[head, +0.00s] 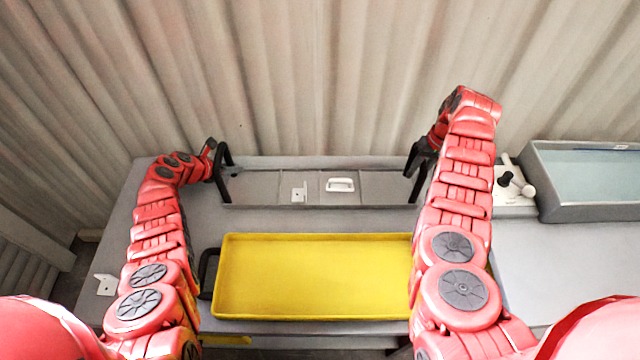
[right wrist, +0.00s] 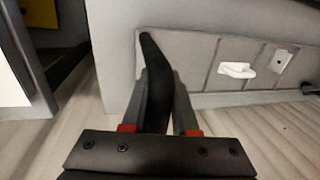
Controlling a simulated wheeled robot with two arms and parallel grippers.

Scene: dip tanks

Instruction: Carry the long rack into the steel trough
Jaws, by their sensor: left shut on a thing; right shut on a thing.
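The long grey rack (head: 385,187) lies crosswise at the back of the table, with thin dividers and a black upright handle at each end. It also shows in the right wrist view (right wrist: 205,65). My left gripper (head: 212,148) is shut on its left handle (head: 225,157). My right gripper (right wrist: 158,105) is shut on its right handle (right wrist: 151,60); in the head view my right arm partly hides that grip. I cannot tell whether the rack touches the table. The steel trough (head: 558,205), grey with a pale bluish inside, stands at the far right.
A yellow tray (head: 315,280) with a black handle lies in front of the rack, between my arms. White parts (head: 340,185) show within the rack. A white fixture with dark and white knobs (head: 515,188) stands left of the trough. A corrugated wall (head: 290,80) rises behind.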

